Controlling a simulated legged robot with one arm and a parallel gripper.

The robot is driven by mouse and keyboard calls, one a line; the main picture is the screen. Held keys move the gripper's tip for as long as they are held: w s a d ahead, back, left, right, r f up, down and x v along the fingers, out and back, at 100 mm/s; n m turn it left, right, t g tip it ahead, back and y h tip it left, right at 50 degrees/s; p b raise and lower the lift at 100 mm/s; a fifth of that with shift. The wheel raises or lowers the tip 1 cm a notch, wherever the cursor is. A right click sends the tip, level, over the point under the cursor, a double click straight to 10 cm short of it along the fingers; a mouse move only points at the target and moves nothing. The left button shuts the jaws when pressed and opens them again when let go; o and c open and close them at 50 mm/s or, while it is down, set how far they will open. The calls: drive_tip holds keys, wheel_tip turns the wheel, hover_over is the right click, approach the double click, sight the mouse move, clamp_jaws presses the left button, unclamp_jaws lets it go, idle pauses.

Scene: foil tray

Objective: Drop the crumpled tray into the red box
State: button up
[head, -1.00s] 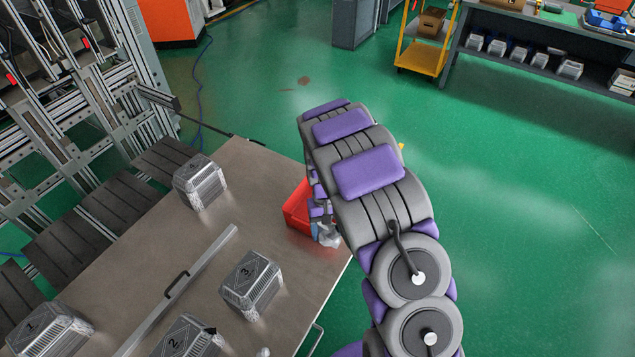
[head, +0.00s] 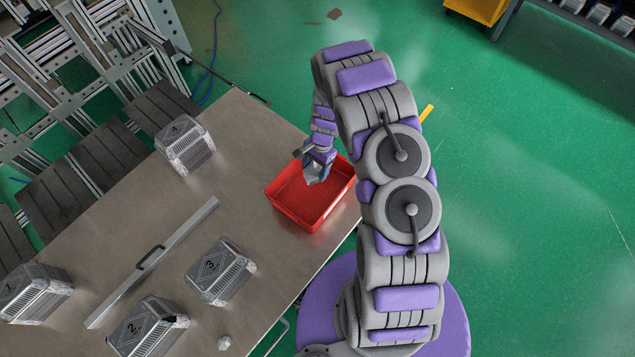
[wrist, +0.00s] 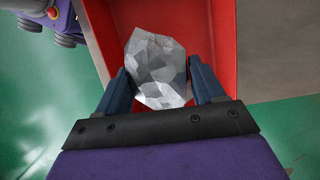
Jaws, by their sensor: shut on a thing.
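The crumpled tray (wrist: 157,70) is a faceted silvery lump between the two fingers of my gripper (wrist: 160,85) in the wrist view. My gripper is shut on it. In the head view my gripper (head: 317,168) hangs over the back part of the red box (head: 312,226), with the crumpled tray (head: 316,175) at its tips. The red box is open at the top and sits at the right edge of the table. In the wrist view its red wall (wrist: 228,50) shows behind and beside the lump. I cannot tell how high the lump is above the box floor.
Several grey numbered crates, such as crate 3 (head: 221,272) and crate 4 (head: 185,145), stand on the table (head: 240,140). A metal bar with a handle (head: 152,262) lies between them. A small silvery lump (head: 225,342) lies near the front edge.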

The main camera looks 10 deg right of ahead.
drive_tip(key=shift+a+f+m, duration=0.4)
drive_tip(key=shift+f, duration=0.35)
drive_tip(key=d+f, duration=0.1)
drive_tip(key=d+f+b, duration=0.1)
drive_tip(key=f, duration=0.1)
drive_tip(key=shift+s+d+f+b, duration=0.1)
drive_tip(key=shift+f+b, duration=0.2)
drive_tip(key=shift+a+f, duration=0.8)
drive_tip(key=shift+a, duration=0.1)
drive_tip(key=o, duration=1.1)
drive_tip(key=shift+d, duration=0.75)
drive_tip(key=shift+c, duration=0.2)
drive_tip(key=p+v, duration=0.2)
drive_tip(key=v, duration=1.5)
